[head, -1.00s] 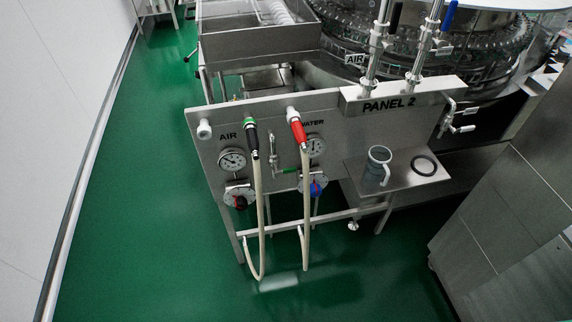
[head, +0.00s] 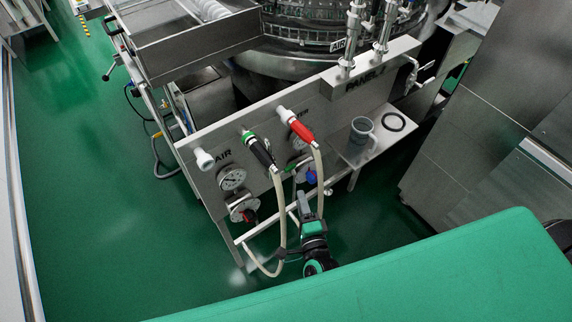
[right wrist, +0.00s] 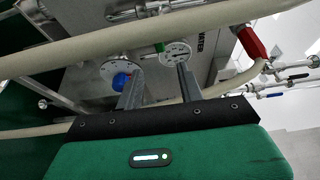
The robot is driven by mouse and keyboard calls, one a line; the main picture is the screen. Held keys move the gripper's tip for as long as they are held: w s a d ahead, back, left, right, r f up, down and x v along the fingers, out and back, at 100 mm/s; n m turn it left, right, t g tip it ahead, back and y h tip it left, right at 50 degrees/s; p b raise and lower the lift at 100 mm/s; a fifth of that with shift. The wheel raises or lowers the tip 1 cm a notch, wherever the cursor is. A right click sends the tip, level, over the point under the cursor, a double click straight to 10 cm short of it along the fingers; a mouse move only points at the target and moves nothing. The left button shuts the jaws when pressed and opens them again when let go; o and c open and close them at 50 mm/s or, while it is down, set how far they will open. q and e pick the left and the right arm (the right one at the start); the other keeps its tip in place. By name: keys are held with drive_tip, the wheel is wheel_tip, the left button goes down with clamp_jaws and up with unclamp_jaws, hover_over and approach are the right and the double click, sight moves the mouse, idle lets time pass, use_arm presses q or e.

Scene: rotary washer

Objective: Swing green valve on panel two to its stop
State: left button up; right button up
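Panel two (head: 215,195) is a steel panel with gauges, hoses and a shelf. Its valve with a green handle (head: 289,167) sits between the two gauges, partly hidden by the hoses in the head view. The handle also shows in the right wrist view (right wrist: 158,47), beyond my fingers. My right gripper (head: 312,196) is in front of the panel, below the valve, near the pale hoses. In the right wrist view its two fingers (right wrist: 160,72) are apart with nothing between them, pointing toward the panel and apart from the handle. My left gripper is out of view.
Two pale hoses hang in front of the panel, from a black-and-green nozzle (head: 259,151) and a red nozzle (head: 297,127). One hose (right wrist: 140,40) crosses close to my right gripper. A blue knob (head: 310,177) is below the valve. A mug (head: 361,130) stands on the shelf.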

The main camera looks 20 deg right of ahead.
sight(291, 169)
drive_tip(key=w+p, duration=0.1)
drive_tip(key=w, duration=0.7)
drive_tip(key=w+p, duration=0.1)
drive_tip(key=w, duration=0.4)
drive_tip(key=shift+d+p, duration=0.25)
drive_tip(key=shift+p, duration=0.1)
drive_tip(key=shift+s, duration=0.1)
clamp_jaws()
